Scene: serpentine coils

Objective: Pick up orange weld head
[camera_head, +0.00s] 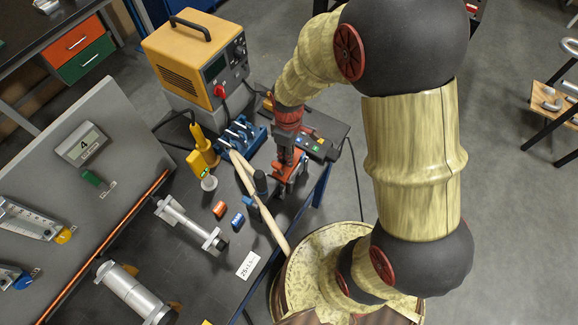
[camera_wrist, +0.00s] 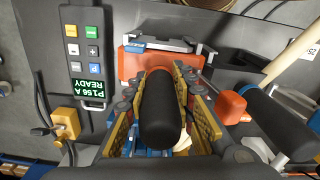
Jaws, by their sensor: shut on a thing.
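The orange weld head (camera_head: 291,168) is at the right part of the bench, directly below my gripper (camera_head: 287,140). In the wrist view its orange body (camera_wrist: 131,64) lies beyond the fingertips, and a black cylindrical grip (camera_wrist: 158,112) rises from it toward the camera. The two yellow-padded fingers of my gripper (camera_wrist: 165,100) stand on either side of this black grip and are shut on it. The fingers hide part of the orange body. I cannot tell whether it touches the bench.
A control box (camera_head: 318,143) with lit buttons is close behind. A yellow power unit (camera_head: 197,58) stands at the back left. Blue clamps (camera_head: 243,135), a yellow tool (camera_head: 202,153) and a long pale wooden handle (camera_head: 258,203) are on the left.

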